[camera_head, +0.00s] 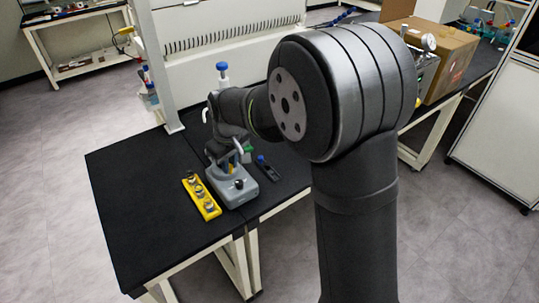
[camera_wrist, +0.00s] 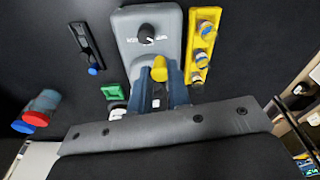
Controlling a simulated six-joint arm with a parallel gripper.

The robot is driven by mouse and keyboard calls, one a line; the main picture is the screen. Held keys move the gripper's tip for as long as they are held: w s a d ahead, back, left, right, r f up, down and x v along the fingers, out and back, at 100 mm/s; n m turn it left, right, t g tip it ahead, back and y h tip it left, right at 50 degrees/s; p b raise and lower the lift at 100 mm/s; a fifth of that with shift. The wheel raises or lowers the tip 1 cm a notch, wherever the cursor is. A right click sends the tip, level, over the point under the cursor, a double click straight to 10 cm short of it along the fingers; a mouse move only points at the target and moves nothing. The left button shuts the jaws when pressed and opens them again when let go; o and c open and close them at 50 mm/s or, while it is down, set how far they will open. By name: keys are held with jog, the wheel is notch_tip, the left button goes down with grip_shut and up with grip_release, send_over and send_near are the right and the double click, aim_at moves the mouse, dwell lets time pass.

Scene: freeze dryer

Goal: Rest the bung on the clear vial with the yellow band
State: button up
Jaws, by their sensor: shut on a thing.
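My gripper (camera_wrist: 160,82) points down over the grey knobbed device (camera_wrist: 148,20). Its two blue-grey fingers are shut on a small yellow piece (camera_wrist: 159,68), which I take to be the bung. In the head view my gripper (camera_head: 238,165) is above the same device (camera_head: 238,195), with the piece partly hidden by the fingers. Beside the device is a yellow rack (camera_head: 212,210) with several small vials. It also shows in the wrist view (camera_wrist: 194,45), right of the fingers. The vials' band colours are too small to tell, so I cannot single out the yellow-banded one.
A dark tool with a blue end (camera_head: 266,168) lies right of the device. A green block (camera_wrist: 115,90) is left of the fingers. Blue- and red-capped items (camera_wrist: 35,118) are at far left. The black bench left of the rack (camera_head: 135,190) is clear.

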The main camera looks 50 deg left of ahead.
jog(key=s+n, duration=0.2)
jog(key=s, duration=0.7)
jog(key=shift+w+a+f, duration=0.15)
jog(key=shift+a+f, duration=0.05)
jog(key=shift+f, duration=1.2)
jog(key=shift+w+a+f, duration=0.1)
jog(key=shift+a+f, duration=0.05)
jog(key=shift+f, duration=1.2)
jog(key=shift+f, duration=0.65)
jog(key=o, duration=1.2)
jog(key=shift+o, duration=0.2)
jog(key=shift+r, duration=0.15)
jog(key=shift+r, duration=2.85)
jog(key=shift+f, duration=0.1)
